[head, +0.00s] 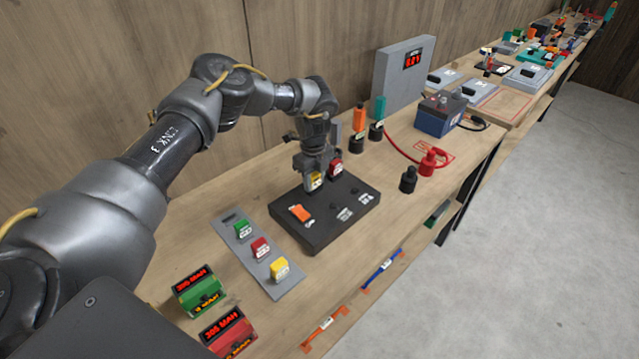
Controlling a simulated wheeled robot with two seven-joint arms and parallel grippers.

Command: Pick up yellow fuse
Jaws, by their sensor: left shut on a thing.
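My left gripper (314,168) points down over the black fuse block (328,228) and is shut on a yellow fuse (315,182) at the block's back-left part. Whether this fuse still sits in the block or is lifted clear of it cannot be told. A red fuse (336,168) stands just right of the jaws. A second yellow fuse (281,268) stands at the near end of a grey strip (290,288), in front of a red fuse (260,247) and a green fuse (243,230). My right gripper is not in view.
An orange piece (301,213) lies on the block. A green meter (200,294) and a red meter (228,333) stand at the front left. Black, orange and teal plugs, a grey display box (402,75) and a blue battery (438,118) stand farther back.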

